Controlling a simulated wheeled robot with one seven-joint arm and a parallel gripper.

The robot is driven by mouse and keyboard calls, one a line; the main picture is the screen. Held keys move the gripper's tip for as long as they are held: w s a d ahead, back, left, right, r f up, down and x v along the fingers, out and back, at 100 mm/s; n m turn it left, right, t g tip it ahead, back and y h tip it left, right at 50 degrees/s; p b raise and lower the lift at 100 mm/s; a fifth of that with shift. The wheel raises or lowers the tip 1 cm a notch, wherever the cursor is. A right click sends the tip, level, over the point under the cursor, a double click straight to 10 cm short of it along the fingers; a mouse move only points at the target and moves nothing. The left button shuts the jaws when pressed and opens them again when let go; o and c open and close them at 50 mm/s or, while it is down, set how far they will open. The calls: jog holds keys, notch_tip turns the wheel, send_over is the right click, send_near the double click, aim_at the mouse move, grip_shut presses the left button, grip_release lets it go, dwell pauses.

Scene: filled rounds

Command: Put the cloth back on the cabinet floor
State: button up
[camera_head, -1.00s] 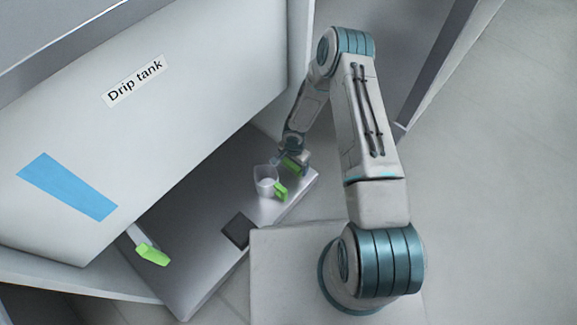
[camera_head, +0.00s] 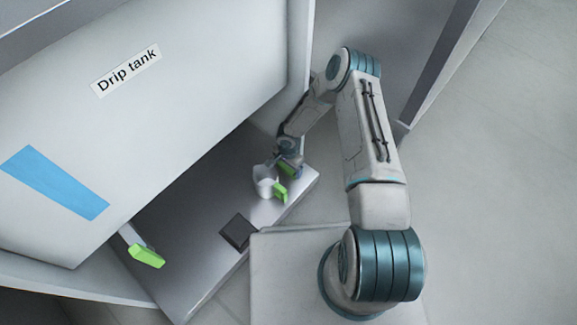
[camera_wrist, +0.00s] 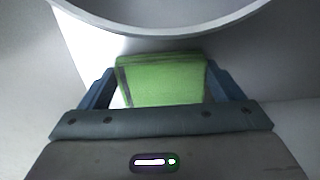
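My gripper (camera_head: 288,166) is low over the cabinet floor (camera_head: 205,225), just behind a clear jug (camera_head: 264,178). A green piece with thin dark lines, which looks like the folded cloth (camera_wrist: 162,80), fills the space between its fingers in the wrist view. The fingers (camera_wrist: 160,85) press against its two sides. In the head view the green cloth (camera_head: 287,170) shows only as a small patch at the gripper. I cannot tell whether it touches the floor.
The jug's green handle (camera_head: 281,191) points right, close to my gripper. A dark square (camera_head: 238,232) lies at the floor's front edge. A green-ended lever (camera_head: 146,256) sticks out under the drip tank (camera_head: 150,130). A pale round rim (camera_wrist: 165,28) is close in the wrist view.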

jog(key=shift+o, duration=1.2)
jog(key=shift+r, duration=0.1)
notch_tip(320, 180, up, 12)
jog(key=p, duration=0.4)
jog(key=shift+p, duration=0.4)
jog(key=shift+r, duration=0.15)
